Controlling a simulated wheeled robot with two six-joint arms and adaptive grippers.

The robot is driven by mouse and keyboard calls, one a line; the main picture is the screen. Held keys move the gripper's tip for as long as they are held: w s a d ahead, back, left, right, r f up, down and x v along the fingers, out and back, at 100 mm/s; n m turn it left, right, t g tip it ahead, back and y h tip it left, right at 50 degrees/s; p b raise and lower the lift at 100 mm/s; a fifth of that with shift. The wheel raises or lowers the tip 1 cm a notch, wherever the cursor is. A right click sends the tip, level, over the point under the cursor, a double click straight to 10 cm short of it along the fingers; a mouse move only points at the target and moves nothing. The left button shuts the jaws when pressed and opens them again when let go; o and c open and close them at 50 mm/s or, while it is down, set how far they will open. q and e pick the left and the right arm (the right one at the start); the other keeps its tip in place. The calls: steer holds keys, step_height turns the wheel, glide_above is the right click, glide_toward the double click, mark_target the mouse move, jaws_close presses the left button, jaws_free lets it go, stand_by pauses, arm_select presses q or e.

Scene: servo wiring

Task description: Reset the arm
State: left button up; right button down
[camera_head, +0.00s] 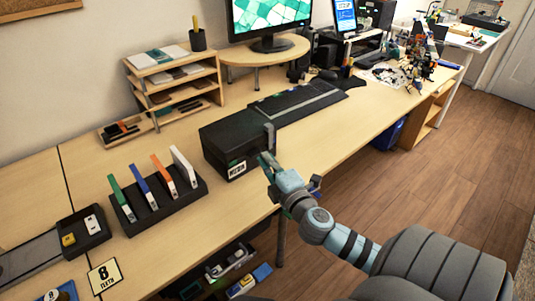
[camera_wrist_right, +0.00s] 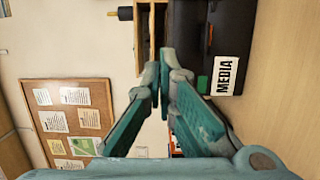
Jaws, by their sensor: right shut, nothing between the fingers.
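My right gripper (camera_head: 268,161) shows in the head view just right of the black box labelled MEDIA (camera_head: 226,147), above the desk's front edge. Its green fingers are together and empty, as the right wrist view (camera_wrist_right: 163,85) also shows. I cannot tell from these views whether it touches the box. In the right wrist view the MEDIA box (camera_wrist_right: 209,20) is at the top right. My right arm (camera_head: 340,235) reaches in from the lower right. My left gripper and left arm are not in view.
On the desk (camera_head: 120,240) stand a black rack (camera_head: 150,212) with several coloured upright items, a small tray (camera_head: 95,245) and a wooden shelf (camera_head: 150,90). A dark keyboard mat (camera_head: 310,105) and a monitor (camera_head: 268,15) are behind. Bins (camera_head: 240,280) sit below. The floor at right is clear.

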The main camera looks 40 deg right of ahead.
stand_by(0.4)
steer(key=s+a+f+m+g+y, duration=0.2)
steer(key=s+a+f+m+g, duration=0.5)
steer(key=s+f, duration=0.4)
steer(key=s+a+f+m+g+y, duration=0.2)
steer(key=s+a+f+m+g, duration=0.55)
steer(key=s, duration=0.55)
step_height(320, 180, down, 15)
steer(key=d+p, duration=0.2)
steer(key=p, duration=0.2)
steer(key=s+f+g+p, duration=0.1)
steer(key=s+f, duration=0.4)
steer(key=s, duration=0.2)
steer(key=s+d+f+p, duration=0.1)
steer(key=s+f+p, duration=0.1)
steer(key=s+f, duration=0.3)
steer(key=s, duration=0.3)
steer(key=shift+s+g, duration=0.15)
steer(key=shift+g, duration=0.2)
steer(key=shift+f, duration=0.1)
